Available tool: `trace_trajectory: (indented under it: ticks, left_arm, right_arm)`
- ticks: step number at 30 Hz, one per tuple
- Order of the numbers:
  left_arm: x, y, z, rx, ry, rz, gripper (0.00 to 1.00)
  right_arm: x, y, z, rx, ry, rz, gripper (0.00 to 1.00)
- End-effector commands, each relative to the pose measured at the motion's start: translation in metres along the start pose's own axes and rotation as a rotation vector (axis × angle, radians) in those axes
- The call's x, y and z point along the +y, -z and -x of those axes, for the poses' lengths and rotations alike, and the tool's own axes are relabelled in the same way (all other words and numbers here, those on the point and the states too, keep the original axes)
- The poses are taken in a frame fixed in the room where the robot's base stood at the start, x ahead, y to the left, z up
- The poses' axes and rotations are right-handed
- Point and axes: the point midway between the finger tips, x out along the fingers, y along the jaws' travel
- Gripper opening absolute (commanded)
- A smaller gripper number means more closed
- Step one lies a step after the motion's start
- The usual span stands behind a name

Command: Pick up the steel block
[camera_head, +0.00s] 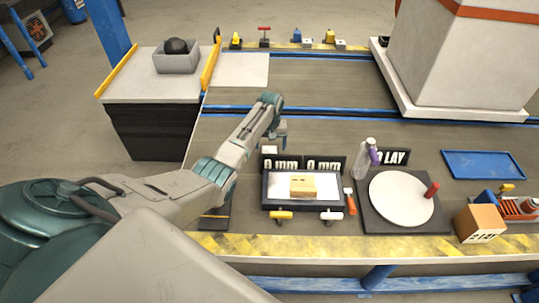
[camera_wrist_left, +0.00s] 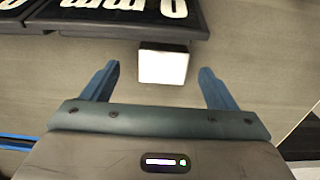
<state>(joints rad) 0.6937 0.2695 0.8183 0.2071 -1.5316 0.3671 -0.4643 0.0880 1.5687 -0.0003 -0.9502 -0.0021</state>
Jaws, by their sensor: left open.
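The steel block is a small, bright, pale block in the left wrist view (camera_wrist_left: 163,64). It lies on the grey surface, ahead of and between the two fingers, nearer the display panels. In the head view a small pale block (camera_head: 269,150), which looks like the same one, sits beside the left "0 mm" panel. My left gripper (camera_head: 279,143) is above the bench near that block, pointing down. Its blue fingers are wide apart in the left wrist view and hold nothing. Whether the fingertips are level with the block is unclear. My right gripper is out of view.
Black "0 mm" panels (camera_head: 324,166) stand close to the block. A dark-framed tray (camera_head: 275,193) holds a tan block (camera_head: 303,186). A clear bottle (camera_head: 369,158) and a round white plate (camera_head: 401,199) are to the right. Bare bench lies behind the gripper.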

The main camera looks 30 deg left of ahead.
Motion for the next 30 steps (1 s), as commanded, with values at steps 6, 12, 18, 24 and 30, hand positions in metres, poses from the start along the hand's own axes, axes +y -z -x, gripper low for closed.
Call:
trace_trajectory:
  ticks: [6, 12, 18, 24, 30]
  left_arm:
    - [-0.004, 0.003, -0.027, -0.002, 0.001, 0.001, 0.8]
    - [-0.004, 0.005, -0.049, 0.001, 0.001, 0.0, 0.8]
    - [-0.004, 0.004, -0.051, 0.001, 0.001, -0.001, 0.8]
    - [-0.004, 0.004, -0.051, 0.001, 0.001, 0.0, 0.54]
    - [-0.004, 0.004, -0.051, 0.001, 0.001, 0.0, 0.15]
  right_arm:
    - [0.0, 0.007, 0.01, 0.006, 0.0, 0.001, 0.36]
    - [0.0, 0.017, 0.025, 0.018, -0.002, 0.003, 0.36]
    - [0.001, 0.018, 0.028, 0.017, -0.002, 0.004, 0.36]
    - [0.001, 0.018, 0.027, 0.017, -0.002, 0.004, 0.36]
    - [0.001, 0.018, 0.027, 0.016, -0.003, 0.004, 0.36]
